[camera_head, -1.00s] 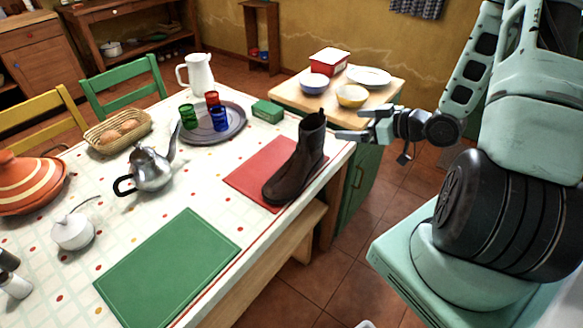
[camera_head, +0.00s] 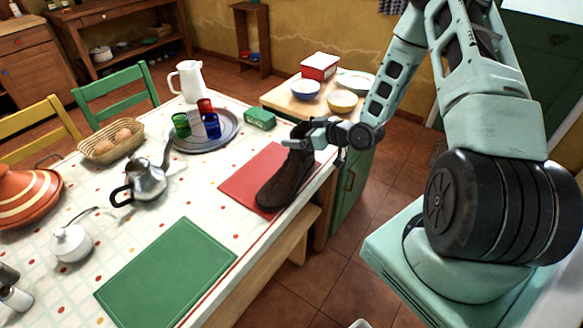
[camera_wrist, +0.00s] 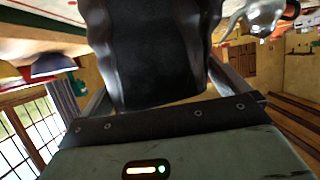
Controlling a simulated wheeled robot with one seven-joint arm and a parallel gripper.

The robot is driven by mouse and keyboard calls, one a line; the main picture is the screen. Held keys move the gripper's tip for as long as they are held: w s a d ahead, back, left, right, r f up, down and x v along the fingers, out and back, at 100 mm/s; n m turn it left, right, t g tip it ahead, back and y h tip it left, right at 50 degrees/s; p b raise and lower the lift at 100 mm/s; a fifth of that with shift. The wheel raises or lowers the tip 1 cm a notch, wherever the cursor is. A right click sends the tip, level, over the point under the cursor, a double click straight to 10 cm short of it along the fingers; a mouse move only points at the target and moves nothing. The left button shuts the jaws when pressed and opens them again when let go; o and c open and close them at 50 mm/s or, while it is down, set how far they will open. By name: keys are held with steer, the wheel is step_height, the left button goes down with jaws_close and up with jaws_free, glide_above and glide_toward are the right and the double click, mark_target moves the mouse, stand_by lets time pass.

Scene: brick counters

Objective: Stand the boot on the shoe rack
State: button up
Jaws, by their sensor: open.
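The dark brown boot (camera_head: 285,182) stands upright on a red mat (camera_head: 238,186) near the table's right edge, its toe toward the lower left. My gripper (camera_head: 298,138) is at the top of the boot's shaft, reaching in from the right. In the wrist view the boot's dark shaft (camera_wrist: 152,50) fills the middle, between the two open fingers of my gripper (camera_wrist: 155,85). I cannot tell whether the fingers touch it. I cannot make out a shoe rack for certain in these views.
A green mat (camera_head: 168,268), a silver teapot (camera_head: 147,182) and a round tray (camera_head: 225,140) with coloured glasses share the table. A green box (camera_head: 260,119) lies behind the boot. A wooden-topped cabinet (camera_head: 285,101) with bowls stands beyond. A bench (camera_head: 262,268) runs below the table edge.

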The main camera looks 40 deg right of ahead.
steer(key=shift+w+a+f, duration=0.2)
steer(key=shift+w+f, duration=0.05)
steer(key=shift+w, duration=0.3)
steer(key=c, duration=1.5)
steer(key=shift+r, duration=0.1)
steer(key=shift+r, duration=0.1)
step_height(320, 180, up, 10)
steer(key=shift+f+b, duration=0.15)
steer(key=shift+b, duration=0.55)
steer(key=shift+s, duration=0.1)
